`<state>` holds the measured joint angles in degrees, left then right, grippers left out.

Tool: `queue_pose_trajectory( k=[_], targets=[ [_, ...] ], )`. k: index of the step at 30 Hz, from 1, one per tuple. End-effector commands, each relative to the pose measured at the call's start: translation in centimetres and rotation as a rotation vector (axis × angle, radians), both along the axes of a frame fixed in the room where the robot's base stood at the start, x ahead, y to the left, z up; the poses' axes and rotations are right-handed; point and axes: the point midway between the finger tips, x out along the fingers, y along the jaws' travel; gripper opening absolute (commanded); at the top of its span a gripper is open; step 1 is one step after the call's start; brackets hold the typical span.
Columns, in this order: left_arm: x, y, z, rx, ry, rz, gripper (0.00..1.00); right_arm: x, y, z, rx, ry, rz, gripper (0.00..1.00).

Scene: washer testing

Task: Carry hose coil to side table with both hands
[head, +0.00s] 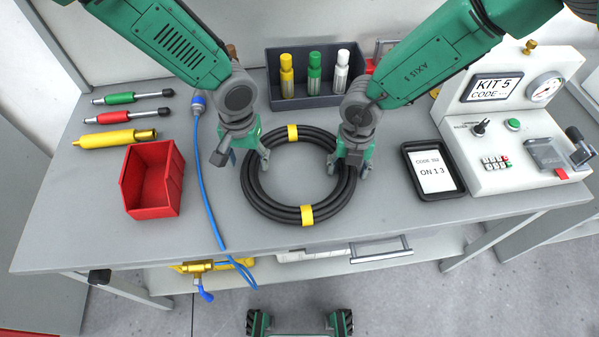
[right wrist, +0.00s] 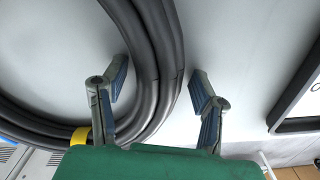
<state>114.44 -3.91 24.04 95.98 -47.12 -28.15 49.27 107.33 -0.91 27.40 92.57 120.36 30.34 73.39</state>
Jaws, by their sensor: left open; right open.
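The black hose coil (head: 272,208) lies flat on the grey workbench (head: 80,230), bound with yellow bands at its far and near sides. My left gripper (head: 246,164) is open at the coil's upper left side. My right gripper (head: 348,172) is open at the coil's right side. In the right wrist view, the fingers of my right gripper (right wrist: 157,100) stand apart on either side of the hose strands (right wrist: 160,50). Whether they touch the hose I cannot tell. A grey side surface (head: 545,222) shows at the right edge; I cannot tell if it is the side table.
A red bin (head: 152,181), screwdrivers and a blue hose (head: 207,195) lie to the left. A dark rack (head: 315,98) with three bottles stands behind the coil. A framed code card (head: 433,170) and a test unit (head: 510,130) are on the right. The bench front is clear.

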Motion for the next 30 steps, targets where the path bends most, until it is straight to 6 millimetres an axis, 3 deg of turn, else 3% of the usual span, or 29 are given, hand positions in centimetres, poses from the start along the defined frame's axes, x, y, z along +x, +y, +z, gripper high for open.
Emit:
queue_pose_trajectory(
  k=[3,9,17,30],
  targets=[
    [0.1,0.3,2.9,-0.003,-0.004,0.001,0.54,0.0,0.1,0.0,0.0,0.0,0.001,0.54],
    [0.1,0.7,6.4,-0.007,0.001,0.0,0.54,0.0,0.3,0.0,-0.002,0.0,0.001,0.54],
    [0.0,0.5,8.0,-0.004,0.005,-0.001,0.54,0.1,0.1,0.6,0.001,0.0,0.001,0.54],
    [0.0,0.6,8.0,-0.004,0.005,-0.001,0.54,0.1,0.4,9.1,0.0,-0.001,0.001,0.54]
  ],
)
